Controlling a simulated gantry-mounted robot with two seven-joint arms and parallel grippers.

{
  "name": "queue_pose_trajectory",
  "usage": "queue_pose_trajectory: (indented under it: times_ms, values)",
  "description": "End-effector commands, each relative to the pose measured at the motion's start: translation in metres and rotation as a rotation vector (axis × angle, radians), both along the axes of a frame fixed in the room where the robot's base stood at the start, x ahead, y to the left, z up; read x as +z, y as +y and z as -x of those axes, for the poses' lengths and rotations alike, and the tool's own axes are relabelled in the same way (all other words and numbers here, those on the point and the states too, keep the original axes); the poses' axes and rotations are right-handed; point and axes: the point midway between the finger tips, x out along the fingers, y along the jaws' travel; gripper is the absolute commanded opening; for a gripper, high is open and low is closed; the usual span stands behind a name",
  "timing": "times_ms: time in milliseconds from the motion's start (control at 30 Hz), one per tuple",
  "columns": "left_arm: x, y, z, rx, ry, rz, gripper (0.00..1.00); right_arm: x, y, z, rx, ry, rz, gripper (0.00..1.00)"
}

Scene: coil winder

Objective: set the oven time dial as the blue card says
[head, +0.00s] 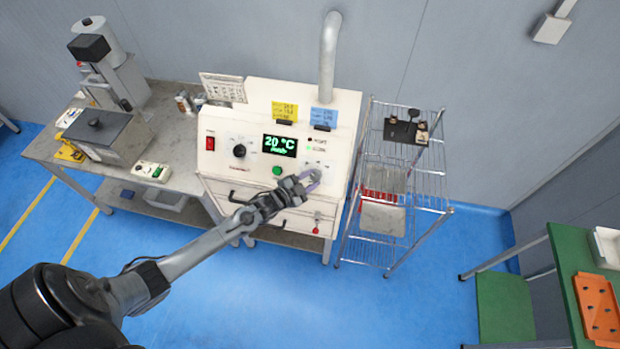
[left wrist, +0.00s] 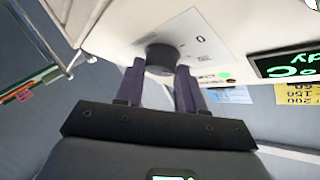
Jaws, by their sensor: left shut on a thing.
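The oven (head: 225,165) is a cream cabinet with a control panel. My left gripper (head: 311,178) reaches its right side and is shut on the time dial. In the left wrist view, the dark round time dial (left wrist: 161,58) sits between the fingertips of my left gripper (left wrist: 160,68), on a pale scale plate with a "0". The fingers hide most of the dial in the head view. The blue card (head: 323,117) stands on top of the oven, its writing too small to read; it also shows upside down in the left wrist view (left wrist: 226,95). My right gripper is out of view.
The green display (head: 280,146) reads 20 °C. Another black dial (head: 239,151), a red switch (head: 210,143) and a green button (head: 277,170) are on the panel. A yellow card (head: 285,111) stands beside the blue one. A wire rack (head: 400,165) is close on the right.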

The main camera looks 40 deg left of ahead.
Motion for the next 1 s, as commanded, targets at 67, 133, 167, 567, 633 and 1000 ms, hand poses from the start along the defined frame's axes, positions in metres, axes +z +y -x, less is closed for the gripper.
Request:
queue_pose_trajectory:
  times_ms: [67, 133, 167, 567, 633, 1000]
  values:
    - [0.0001, -0.0003, 0.0001, -0.008, 0.004, -0.008, 0.08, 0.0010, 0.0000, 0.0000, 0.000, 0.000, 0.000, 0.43]
    - [-0.0002, -0.0004, 0.0001, -0.011, 0.007, -0.011, 0.08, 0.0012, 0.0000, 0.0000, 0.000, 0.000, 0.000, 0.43]
    - [-0.0003, -0.0004, 0.0001, -0.012, 0.008, -0.012, 0.08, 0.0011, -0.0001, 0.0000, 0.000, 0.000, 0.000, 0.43]
    - [-0.0005, -0.0005, 0.0002, -0.012, 0.008, -0.012, 0.51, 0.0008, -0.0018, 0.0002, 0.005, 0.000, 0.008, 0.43]
    - [-0.0004, -0.0004, 0.0001, -0.012, 0.008, -0.011, 0.61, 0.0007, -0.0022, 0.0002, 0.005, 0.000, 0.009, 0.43]
    - [0.0003, 0.0002, 0.0021, -0.012, 0.007, -0.012, 0.63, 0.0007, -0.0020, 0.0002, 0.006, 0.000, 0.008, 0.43]
